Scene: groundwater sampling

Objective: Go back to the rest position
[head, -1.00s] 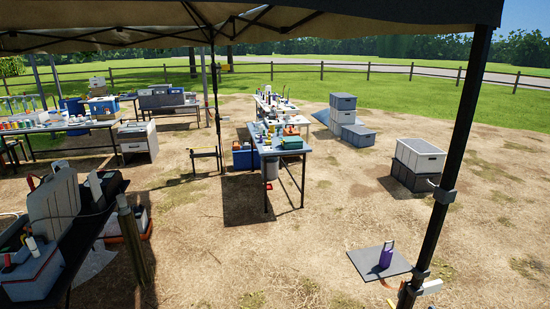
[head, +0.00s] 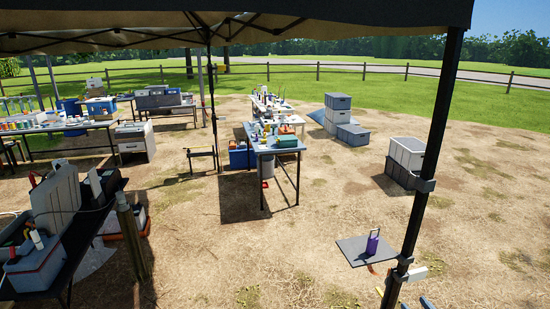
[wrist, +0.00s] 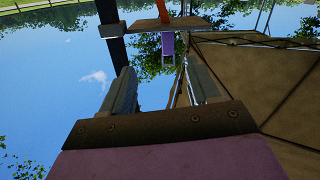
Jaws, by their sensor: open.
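My gripper (wrist: 163,80) is open in the wrist view, its two grey fingers apart with nothing between them. The wrist picture is upside down. Past the fingertips, a purple object with a looped handle (wrist: 167,44) shows at a small shelf (wrist: 150,24), clear of the fingers. In the head view the purple object (head: 373,243) stands upright on the flat grey shelf (head: 352,251) by the tent pole. What look like my gripper's fingertips (head: 418,303) just show at the bottom edge, below and right of the shelf.
The black tent pole (head: 432,155) rises close by on the right, under the canopy (head: 230,18). A dark table (head: 75,240) with cases is at left. A grey table (head: 270,146) and stacked crates (head: 405,160) stand farther off. Bare ground lies in the middle.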

